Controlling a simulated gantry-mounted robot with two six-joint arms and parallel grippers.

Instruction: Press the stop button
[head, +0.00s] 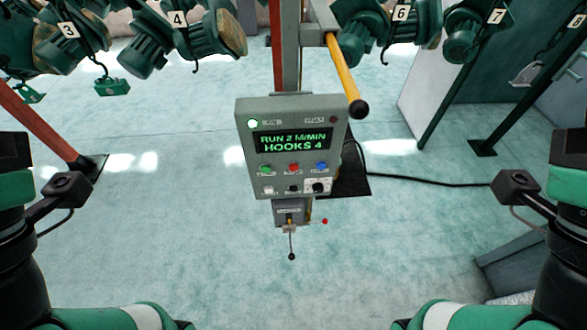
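A grey control box (243,150) stands on a post in the middle of the head view. Its dark display (293,141) reads "RUN 2 M/MIN HOOKS 4" in green. Below the display, a green button (265,170), a red button (293,168) and a blue button (322,166) sit in a row. Their labels are too small to read, so I cannot confirm which is marked stop; the red one is in the middle. My arms show at the left and right edges, apart from the box. The fingers of both grippers are out of view.
A lower row on the box holds a white button (268,190) and a black knob (318,187). A lever with a black ball (291,256) hangs below. A yellow bar (343,70) juts out above right. Numbered green motor units (205,30) hang overhead. Floor around the post is mostly clear.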

